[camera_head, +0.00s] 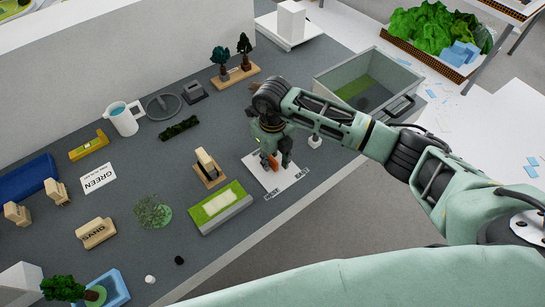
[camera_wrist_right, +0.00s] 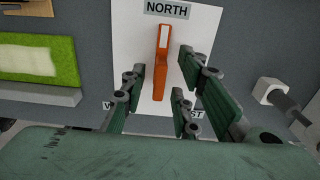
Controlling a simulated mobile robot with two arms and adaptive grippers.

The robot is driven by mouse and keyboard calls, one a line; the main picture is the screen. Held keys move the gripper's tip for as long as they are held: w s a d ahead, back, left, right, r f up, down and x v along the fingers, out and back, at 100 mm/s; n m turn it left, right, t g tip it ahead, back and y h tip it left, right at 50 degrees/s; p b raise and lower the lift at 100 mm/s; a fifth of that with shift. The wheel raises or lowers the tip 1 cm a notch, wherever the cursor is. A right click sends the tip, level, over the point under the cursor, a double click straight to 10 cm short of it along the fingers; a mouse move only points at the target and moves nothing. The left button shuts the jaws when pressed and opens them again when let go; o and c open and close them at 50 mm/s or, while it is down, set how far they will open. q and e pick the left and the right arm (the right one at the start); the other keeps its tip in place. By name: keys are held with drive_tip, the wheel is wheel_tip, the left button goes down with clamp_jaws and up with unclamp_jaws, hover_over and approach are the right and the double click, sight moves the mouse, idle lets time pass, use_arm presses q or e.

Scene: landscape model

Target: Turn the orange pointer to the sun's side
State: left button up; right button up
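The orange pointer (camera_wrist_right: 161,62) is a narrow bar on a white card (camera_wrist_right: 126,30). In the right wrist view its upper end lies just below the NORTH label (camera_wrist_right: 167,8). The WEST label (camera_head: 271,193) and EAST label (camera_head: 302,173) are at the card's near edge in the head view. My right gripper (camera_head: 275,161) is low over the card, partly hiding the pointer. In the wrist view its fingers (camera_wrist_right: 162,68) are spread on both sides of the pointer, with gaps. I cannot make out a sun. My left gripper is out of view.
A white-based post (camera_head: 314,141) stands right of the card. A grey bin (camera_head: 340,72) is behind it. A green-topped block (camera_head: 220,207) and a wooden piece (camera_head: 207,166) sit to the left. A tree model (camera_head: 152,212) stands farther left. The table's front edge is close.

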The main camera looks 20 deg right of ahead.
clamp_jaws()
drive_tip(key=shift+m, duration=0.3)
idle(0.3)
